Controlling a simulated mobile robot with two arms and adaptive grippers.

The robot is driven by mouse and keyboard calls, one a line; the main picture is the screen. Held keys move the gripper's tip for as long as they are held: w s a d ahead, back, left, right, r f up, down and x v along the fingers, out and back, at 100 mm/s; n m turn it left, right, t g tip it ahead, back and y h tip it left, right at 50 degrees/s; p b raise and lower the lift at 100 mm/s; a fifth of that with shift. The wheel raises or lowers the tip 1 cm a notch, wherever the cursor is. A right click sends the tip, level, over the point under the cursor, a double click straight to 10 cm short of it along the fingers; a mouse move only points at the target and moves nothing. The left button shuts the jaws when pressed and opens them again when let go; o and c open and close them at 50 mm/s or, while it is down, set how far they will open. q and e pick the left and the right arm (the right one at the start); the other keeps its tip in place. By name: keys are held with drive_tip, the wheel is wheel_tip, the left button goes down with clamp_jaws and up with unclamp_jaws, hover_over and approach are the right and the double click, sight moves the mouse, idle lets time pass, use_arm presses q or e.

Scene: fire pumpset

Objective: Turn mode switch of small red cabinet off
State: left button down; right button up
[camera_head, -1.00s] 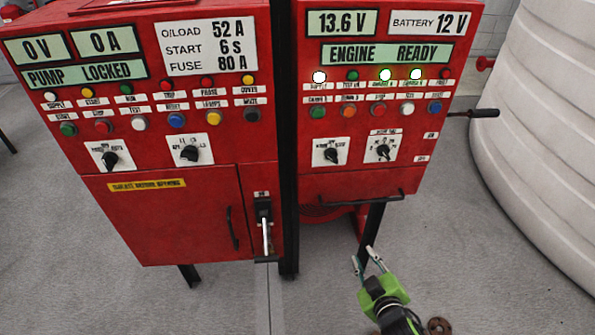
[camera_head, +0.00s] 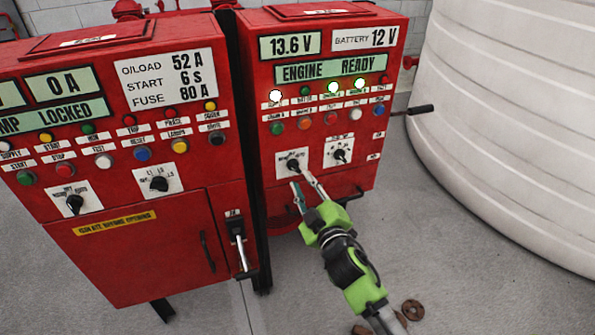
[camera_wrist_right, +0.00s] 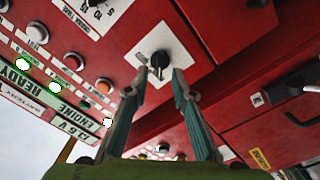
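The small red cabinet (camera_head: 262,185) stands right of centre in the head view, with an "ENGINE READY" display. It has two black rotary knobs on white plates: a left switch (camera_head: 292,160) and a right one (camera_head: 340,154). Their labels are too small to read. My right gripper (camera_head: 300,180) is open just in front of the left switch. In the right wrist view that switch knob (camera_wrist_right: 159,61) shows just beyond the gap between the open fingertips (camera_wrist_right: 160,73); contact cannot be told. My left gripper is out of view.
A large red cabinet (camera_head: 130,255) with knobs and a lever handle (camera_head: 240,250) stands close on the left. Coloured buttons and lamps sit above the switches. A white ribbed tank (camera_head: 510,130) fills the right. Grey floor is open in front.

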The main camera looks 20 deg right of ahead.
sight(296, 171)
drive_tip(key=shift+w+a, duration=0.1)
drive_tip(key=shift+w, duration=2.1)
clamp_jaws()
